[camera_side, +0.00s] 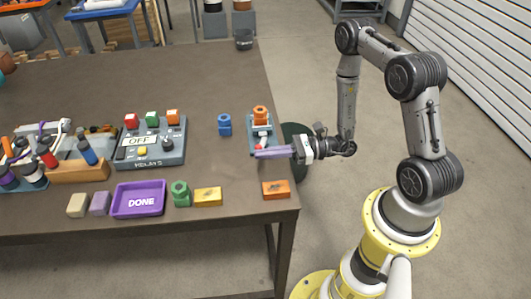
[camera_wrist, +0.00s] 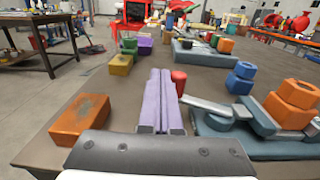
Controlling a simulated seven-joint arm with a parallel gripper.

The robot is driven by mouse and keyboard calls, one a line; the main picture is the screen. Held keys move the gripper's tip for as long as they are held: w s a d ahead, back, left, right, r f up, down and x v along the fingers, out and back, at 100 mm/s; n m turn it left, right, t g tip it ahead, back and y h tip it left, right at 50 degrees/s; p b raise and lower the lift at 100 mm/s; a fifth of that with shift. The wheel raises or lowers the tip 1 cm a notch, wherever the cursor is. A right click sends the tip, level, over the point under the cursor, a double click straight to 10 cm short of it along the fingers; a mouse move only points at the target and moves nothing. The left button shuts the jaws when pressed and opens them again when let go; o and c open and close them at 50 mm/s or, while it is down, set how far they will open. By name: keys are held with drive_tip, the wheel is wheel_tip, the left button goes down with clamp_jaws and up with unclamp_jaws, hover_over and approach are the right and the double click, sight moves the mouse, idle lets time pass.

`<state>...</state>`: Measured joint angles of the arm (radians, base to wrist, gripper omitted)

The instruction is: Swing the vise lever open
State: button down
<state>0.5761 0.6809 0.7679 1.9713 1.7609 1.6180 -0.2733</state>
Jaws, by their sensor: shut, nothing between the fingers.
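The vise is a blue-grey fixture (camera_side: 251,126) near the table's right edge, and it also fills the right of the wrist view (camera_wrist: 285,148). An orange nut-shaped piece (camera_side: 260,112) sits on it, seen as stacked orange hex shapes in the wrist view (camera_wrist: 293,98). A light grey lever bar (camera_wrist: 207,107) reaches left from it toward an upright red knob (camera_wrist: 179,78). My gripper (camera_side: 259,154), with long purple fingers, is shut and empty. In the wrist view its fingers (camera_wrist: 160,76) lie just left of the red knob. I cannot tell whether they touch it.
A blue nut (camera_side: 224,125) stands left of the vise. An orange block (camera_side: 276,189) lies at the near right corner, left of my fingers in the wrist view (camera_wrist: 80,117). A relay box (camera_side: 170,155) and purple DONE tray (camera_side: 138,213) are farther left. The table behind is clear.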

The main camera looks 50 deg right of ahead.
drive_tip(key=shift+s+d, duration=0.1)
drive_tip(key=shift+d, duration=0.05)
drive_tip(key=v, duration=1.1)
drive_tip(key=shift+s+d, duration=0.25)
drive_tip(key=shift+r, duration=0.1)
drive_tip(key=d+n+g+y, duration=0.3)
drive_tip(key=d+g, duration=0.3)
drive_tip(key=d, duration=0.7)
drive_tip(key=shift+w+n+y, duration=0.4)
drive_tip(key=shift+w+n, duration=0.05)
drive_tip(key=shift+n, duration=0.35)
